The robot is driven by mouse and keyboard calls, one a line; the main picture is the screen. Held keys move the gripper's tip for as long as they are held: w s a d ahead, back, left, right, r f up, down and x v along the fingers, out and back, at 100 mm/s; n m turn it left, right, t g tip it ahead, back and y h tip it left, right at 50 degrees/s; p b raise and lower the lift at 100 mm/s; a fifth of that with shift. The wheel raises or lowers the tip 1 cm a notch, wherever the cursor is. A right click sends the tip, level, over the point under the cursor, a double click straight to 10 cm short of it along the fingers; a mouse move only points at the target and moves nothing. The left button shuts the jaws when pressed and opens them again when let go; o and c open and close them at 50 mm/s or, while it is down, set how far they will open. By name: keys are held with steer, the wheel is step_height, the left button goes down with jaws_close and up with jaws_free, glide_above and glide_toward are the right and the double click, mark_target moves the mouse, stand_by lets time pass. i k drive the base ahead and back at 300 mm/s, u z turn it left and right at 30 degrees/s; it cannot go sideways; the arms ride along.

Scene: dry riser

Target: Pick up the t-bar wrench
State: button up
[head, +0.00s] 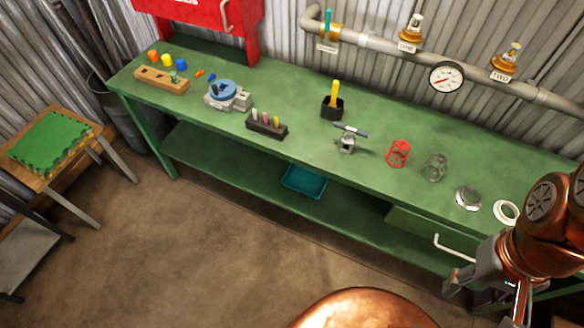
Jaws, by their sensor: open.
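A T-shaped tool, which looks like the t-bar wrench (350,130), stands on the green workbench (300,88) right of the middle. My gripper (487,298) is at the lower right, in front of the bench and well away from the tool. It is open, and no object shows in it.
Right of the tool stand a red cage-like part (398,153), a grey one (434,167), a metal ring (468,198) and a white ring (506,212). A black holder (332,108) with a yellow handle stands behind. A pipe with a gauge (446,77) runs along the wall.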

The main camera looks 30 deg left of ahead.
mark_target(348, 139)
steer(key=u, duration=0.1)
steer(key=k, duration=0.2)
steer(key=u, duration=0.35)
steer(key=i, duration=0.8)
steer(key=z, duration=1.35)
steer(key=k, duration=1.15)
steer(key=u, duration=2.15)
steer(key=i, duration=0.5)
